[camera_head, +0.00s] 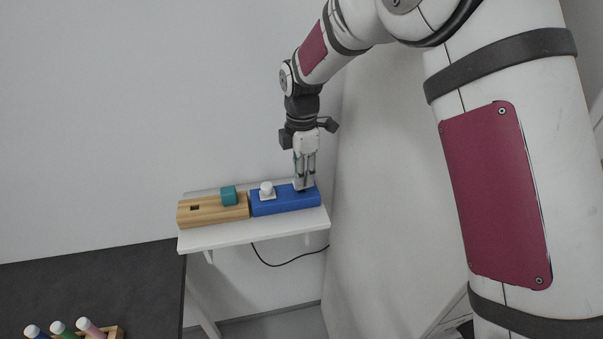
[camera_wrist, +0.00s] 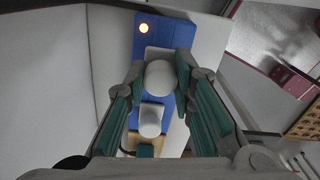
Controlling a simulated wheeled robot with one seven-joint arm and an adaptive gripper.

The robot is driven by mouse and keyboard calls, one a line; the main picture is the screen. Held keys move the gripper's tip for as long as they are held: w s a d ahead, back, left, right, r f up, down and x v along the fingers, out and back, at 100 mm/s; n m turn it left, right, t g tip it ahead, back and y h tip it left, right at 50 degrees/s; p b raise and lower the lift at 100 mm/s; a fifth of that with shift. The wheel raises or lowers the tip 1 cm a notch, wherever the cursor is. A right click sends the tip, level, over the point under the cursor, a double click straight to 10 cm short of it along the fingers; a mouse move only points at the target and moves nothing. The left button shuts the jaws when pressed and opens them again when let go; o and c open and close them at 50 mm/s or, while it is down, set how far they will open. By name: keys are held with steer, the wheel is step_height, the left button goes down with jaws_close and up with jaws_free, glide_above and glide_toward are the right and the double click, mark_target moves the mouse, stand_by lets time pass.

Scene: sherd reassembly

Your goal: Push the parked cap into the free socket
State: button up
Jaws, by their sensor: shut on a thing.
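A blue block (camera_head: 287,201) stands on a white shelf, with a small lit lamp (camera_wrist: 144,28) near one end. Two white round-topped pieces with square plates are on it. My gripper (camera_head: 304,180) points down at the block's right end, shut on the right-hand white piece (camera_wrist: 159,74). The other white piece (camera_head: 267,190) stands to its left, clear of my fingers. A wooden block (camera_head: 213,216) adjoins on the left, with a dark opening (camera_head: 195,208) and a teal block (camera_head: 228,195) on top. What lies under the held piece is hidden.
The white shelf (camera_head: 250,232) has a narrow bare strip in front of the blocks. Walls rise behind and to the right. A black cable (camera_head: 285,262) hangs below. A dark table (camera_head: 110,280) at lower left carries a rack of coloured pegs (camera_head: 61,328).

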steer(key=shift+f+b, duration=0.35)
steer(key=shift+f, duration=0.6)
stand_by(0.7)
steer(key=o, duration=1.5)
steer(key=shift+r, duration=0.15)
steer(key=shift+r+p, duration=0.65)
steer(key=shift+r, duration=3.25)
